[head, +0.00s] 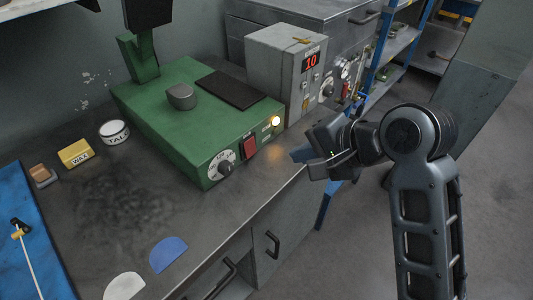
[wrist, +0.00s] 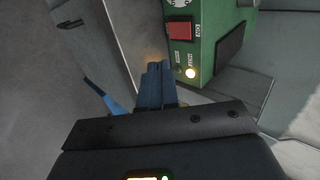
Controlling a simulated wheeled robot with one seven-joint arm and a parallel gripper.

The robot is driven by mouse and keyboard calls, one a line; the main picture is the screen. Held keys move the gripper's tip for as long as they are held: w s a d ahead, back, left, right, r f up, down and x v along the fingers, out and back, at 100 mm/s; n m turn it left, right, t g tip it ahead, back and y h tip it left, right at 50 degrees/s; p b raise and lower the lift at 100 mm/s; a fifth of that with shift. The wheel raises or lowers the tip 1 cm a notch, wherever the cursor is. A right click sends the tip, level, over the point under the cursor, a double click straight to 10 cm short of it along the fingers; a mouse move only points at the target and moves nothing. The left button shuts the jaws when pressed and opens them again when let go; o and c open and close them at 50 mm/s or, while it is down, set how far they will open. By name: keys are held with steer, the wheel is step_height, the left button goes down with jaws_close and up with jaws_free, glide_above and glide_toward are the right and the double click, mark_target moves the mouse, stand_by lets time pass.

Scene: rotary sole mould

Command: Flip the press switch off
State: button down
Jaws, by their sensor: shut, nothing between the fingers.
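The green press (head: 190,115) stands on the bench. Its front face carries a red switch (head: 249,147), with a black dial to the left and a glowing lamp (head: 275,121) to the right. In the wrist view the red switch (wrist: 180,29) and the lit lamp (wrist: 190,72) show clearly. Which way the switch is tipped is too small to tell. My gripper (head: 298,155) is shut and empty, its bluish fingers in front and to the right of the switch, apart from it. The fingertips also show in the wrist view (wrist: 159,68), close to the lamp in the picture.
A grey control box (head: 285,70) with a red "10" display stands right of the press. A talc tin (head: 114,132), a yellow wax block (head: 76,153) and a blue mat (head: 30,235) lie to the left. Blue and white half-round pieces lie near the front edge.

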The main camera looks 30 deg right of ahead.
glide_toward(252, 152)
step_height(252, 152, down, 4)
steer(key=shift+r, duration=0.2)
steer(key=w, duration=0.2)
steer(key=w+a+f, duration=0.1)
steer(key=shift+w+a, duration=0.15)
steer(key=shift+w, duration=0.45)
steer(key=shift+f, duration=0.15)
steer(key=shift+a+f+t+b, duration=0.1)
steer(key=shift+f+t+b, duration=0.1)
steer(key=shift+t+b, duration=0.15)
steer(key=shift+w+r, duration=0.15)
steer(key=shift+r, duration=0.15)
